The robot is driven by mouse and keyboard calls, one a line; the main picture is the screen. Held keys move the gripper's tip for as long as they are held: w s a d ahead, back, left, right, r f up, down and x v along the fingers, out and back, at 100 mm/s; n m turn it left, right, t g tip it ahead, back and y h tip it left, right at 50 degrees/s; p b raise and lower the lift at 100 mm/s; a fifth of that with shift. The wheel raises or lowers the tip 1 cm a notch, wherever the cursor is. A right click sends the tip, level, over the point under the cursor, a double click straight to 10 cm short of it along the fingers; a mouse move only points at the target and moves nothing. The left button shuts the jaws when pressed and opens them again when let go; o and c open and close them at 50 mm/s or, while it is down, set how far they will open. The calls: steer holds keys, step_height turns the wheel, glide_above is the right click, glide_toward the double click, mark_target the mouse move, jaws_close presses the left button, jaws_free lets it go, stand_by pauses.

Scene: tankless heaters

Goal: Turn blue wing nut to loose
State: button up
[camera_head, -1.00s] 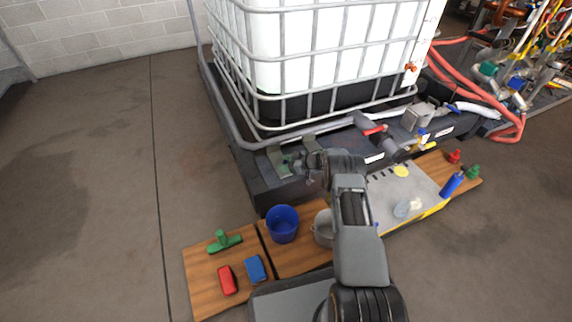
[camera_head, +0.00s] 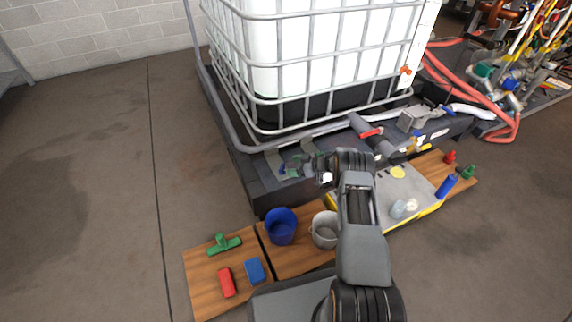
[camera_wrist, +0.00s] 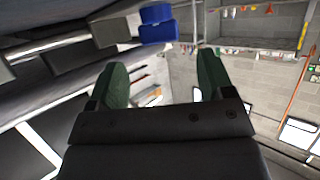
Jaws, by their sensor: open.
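A blue part (camera_wrist: 158,24), which looks like the blue wing nut, shows at the top of the wrist view, beyond and slightly above the gap between my fingers. A small blue spot (camera_head: 282,169) by my green fingertips in the head view may be the same part. My gripper (camera_wrist: 163,75) is open, with green finger pads apart and nothing between them. In the head view my gripper (camera_head: 296,168) is over the dark base of the tank, partly hidden by my wrist.
A white caged tank (camera_head: 320,60) stands behind my gripper. A red-handled valve (camera_head: 371,132) and a grey box (camera_head: 412,118) are to the right. Open floor lies left.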

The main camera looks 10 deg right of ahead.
steer(key=p+v, duration=0.2)
steer(key=v, duration=0.6)
steer(key=shift+d+r, duration=0.15)
steer(key=shift+d, duration=0.05)
steer(key=shift+r, duration=0.1)
